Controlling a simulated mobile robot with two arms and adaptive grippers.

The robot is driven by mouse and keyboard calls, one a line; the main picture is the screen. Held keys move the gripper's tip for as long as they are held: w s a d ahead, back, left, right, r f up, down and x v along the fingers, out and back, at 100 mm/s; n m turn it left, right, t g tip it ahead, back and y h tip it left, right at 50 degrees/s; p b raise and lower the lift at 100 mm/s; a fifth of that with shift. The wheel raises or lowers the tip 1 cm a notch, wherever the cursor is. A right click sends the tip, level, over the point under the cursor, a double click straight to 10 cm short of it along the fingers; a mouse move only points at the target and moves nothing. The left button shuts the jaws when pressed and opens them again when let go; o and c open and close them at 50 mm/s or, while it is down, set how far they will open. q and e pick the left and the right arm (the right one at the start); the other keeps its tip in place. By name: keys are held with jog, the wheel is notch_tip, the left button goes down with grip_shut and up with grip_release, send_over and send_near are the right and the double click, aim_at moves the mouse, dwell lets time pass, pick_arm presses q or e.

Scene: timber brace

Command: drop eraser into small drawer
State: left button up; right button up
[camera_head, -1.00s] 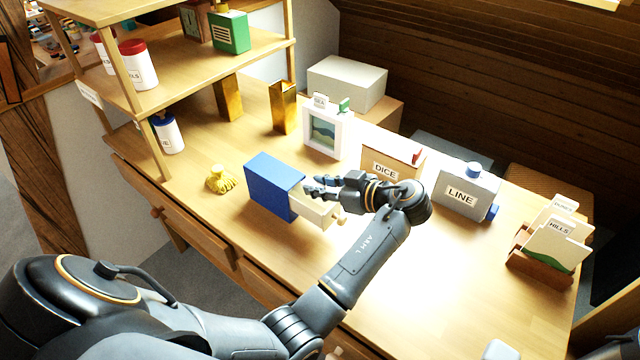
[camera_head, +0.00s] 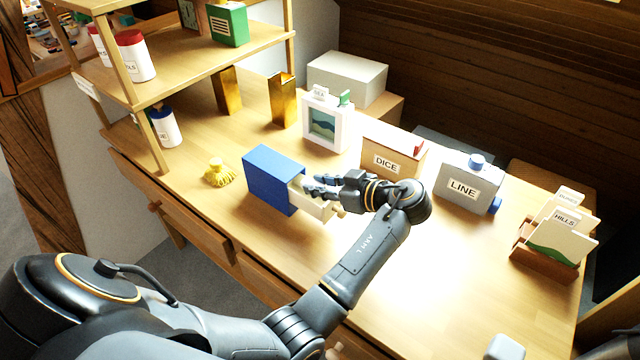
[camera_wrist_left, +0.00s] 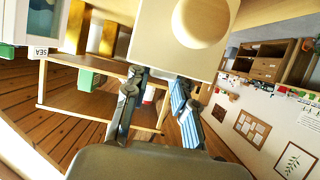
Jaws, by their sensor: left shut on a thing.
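The small drawer (camera_head: 319,208) is cream and stands open from a blue box (camera_head: 268,180) on the table. My left gripper (camera_head: 318,187) is over the open drawer, its fingers pointing at the blue box and hiding part of the opening. In the left wrist view, a cream face with a round knob (camera_wrist_left: 201,20), which looks like the drawer front, is close to the fingers. In the head view the eraser is not distinguishable. My right gripper is not in view.
A yellow pouch (camera_head: 219,174) sits left of the blue box. Behind are a framed picture (camera_head: 325,123), a DICE box (camera_head: 392,159) and a grey LINE container (camera_head: 466,186). A card holder (camera_head: 545,248) stands at right. The table front right of my arm is mostly clear.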

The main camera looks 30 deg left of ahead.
pick_arm(q)
jog(key=shift+f, duration=0.35)
jog(key=o, duration=0.9)
jog(key=shift+o, duration=0.6)
notch_tip(320, 180, up, 10)
jog(key=shift+r, duration=0.1)
